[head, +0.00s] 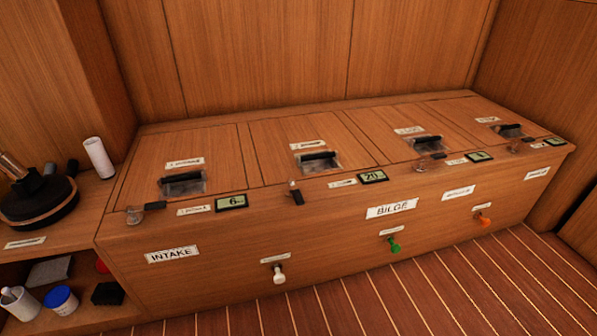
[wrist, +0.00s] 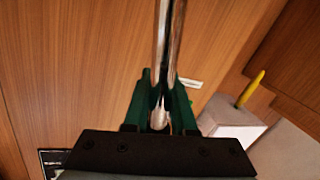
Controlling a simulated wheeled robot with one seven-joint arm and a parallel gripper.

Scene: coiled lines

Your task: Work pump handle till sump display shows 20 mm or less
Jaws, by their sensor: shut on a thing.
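My gripper (wrist: 159,88) shows only in the wrist view. Its green fingers are closed on a shiny metal bar (wrist: 162,35), likely the pump handle, which runs up out of the top of the picture. The bar's far end and mounting are not visible. In the head view, a small display (head: 372,177) above the BILGE label reads about 20. Another display (head: 232,201) at the left seems to start with 6. Two more displays (head: 479,156) (head: 554,141) at the right are too small to read. I cannot tell which one is the sump display.
The wooden bench (head: 330,235) has several lidded hatches with black handles. White (head: 279,273), green (head: 391,244) and orange (head: 483,219) knobs are on its front. A yellow-tipped thing (wrist: 252,88) shows at right in the wrist view.

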